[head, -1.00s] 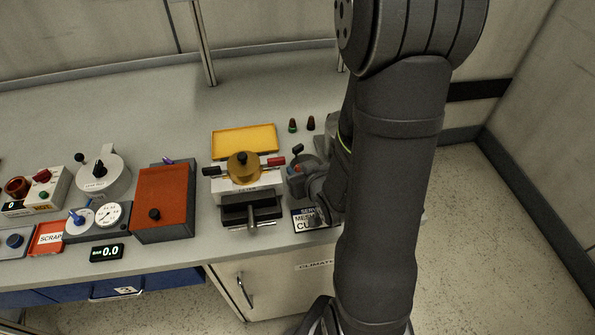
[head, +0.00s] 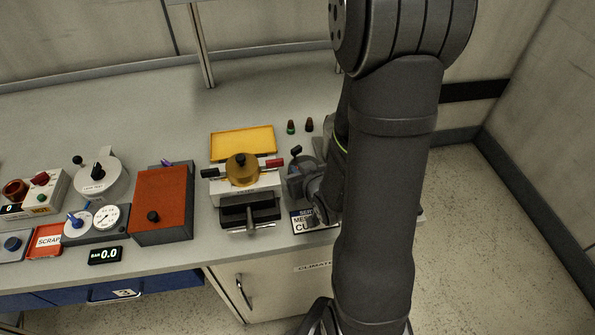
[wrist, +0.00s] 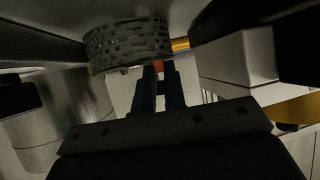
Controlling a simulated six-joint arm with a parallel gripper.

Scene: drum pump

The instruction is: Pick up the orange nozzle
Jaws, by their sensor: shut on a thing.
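In the wrist view my gripper (wrist: 160,84) has its two dark fingers close together. A small orange-red piece (wrist: 158,66), which looks like part of the orange nozzle, shows between the fingertips. Most of it is hidden by the fingers and by a dark perforated cylinder (wrist: 128,45) just above them. I cannot tell whether the nozzle touches that cylinder. In the head view my arm hides the fingertips and the nozzle.
In the wrist view a brass rod (wrist: 181,44) sticks out beside the cylinder, and a metal cylinder (wrist: 65,115) stands left. In the head view a device with a yellow round top (head: 242,169) and a black-knobbed lever (head: 296,151) stand close to my wrist. A yellow tray (head: 243,142) lies behind.

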